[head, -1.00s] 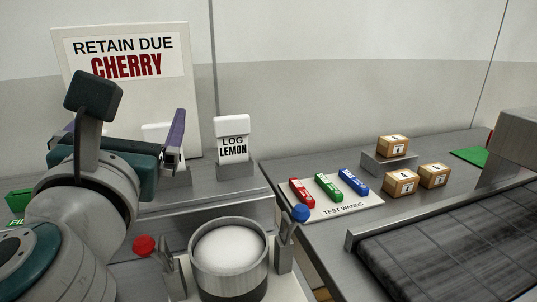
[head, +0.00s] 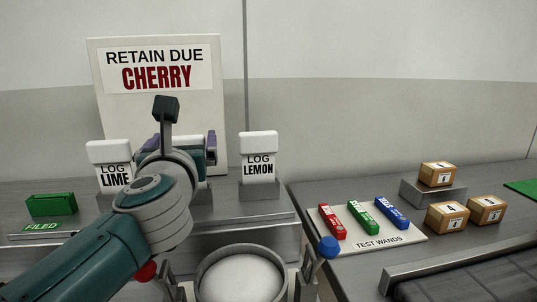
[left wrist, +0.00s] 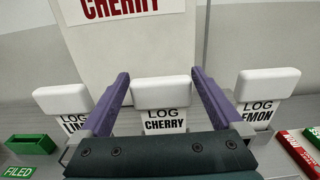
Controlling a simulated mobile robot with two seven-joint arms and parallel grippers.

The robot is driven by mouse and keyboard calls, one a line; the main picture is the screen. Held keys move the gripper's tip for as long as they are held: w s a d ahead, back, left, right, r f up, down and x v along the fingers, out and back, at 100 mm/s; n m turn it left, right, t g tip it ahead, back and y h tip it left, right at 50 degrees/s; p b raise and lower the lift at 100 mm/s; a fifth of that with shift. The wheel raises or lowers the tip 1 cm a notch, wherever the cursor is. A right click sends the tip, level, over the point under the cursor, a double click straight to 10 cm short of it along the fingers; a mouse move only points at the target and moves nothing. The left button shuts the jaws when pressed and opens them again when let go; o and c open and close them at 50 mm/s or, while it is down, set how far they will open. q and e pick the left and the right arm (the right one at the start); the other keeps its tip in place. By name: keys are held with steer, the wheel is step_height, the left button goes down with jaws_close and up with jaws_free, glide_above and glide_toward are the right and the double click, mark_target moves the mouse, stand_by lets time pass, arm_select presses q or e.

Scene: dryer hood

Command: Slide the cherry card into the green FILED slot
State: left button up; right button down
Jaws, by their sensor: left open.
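The cherry card (left wrist: 162,121) is a white card with a thick white top, upright in a holder. In the head view my arm hides most of it. My left gripper (head: 184,146) is open in front of it. In the left wrist view, its two purple fingers (left wrist: 160,76) lie on either side of the card's top, with gaps visible; I cannot tell how deep they reach. The green FILED slot (head: 50,205) is a small green box at the far left, with a green FILED label in front. It also shows in the left wrist view (left wrist: 33,144). My right gripper is not in view.
The lime card (head: 113,178) and lemon card (head: 259,166) stand left and right of the cherry card. A RETAIN DUE CHERRY sign (head: 165,60) stands behind. A round bowl (head: 240,277) is in front. Test wands (head: 362,216) and boxes (head: 447,217) are at right.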

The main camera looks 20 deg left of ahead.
arm_select(q)
steer(key=shift+w, duration=0.1)
steer(key=shift+c, duration=0.2)
steer(key=c, duration=1)
steer(key=shift+c, duration=0.2)
step_height(320, 180, up, 18)
steer(key=p, duration=0.8)
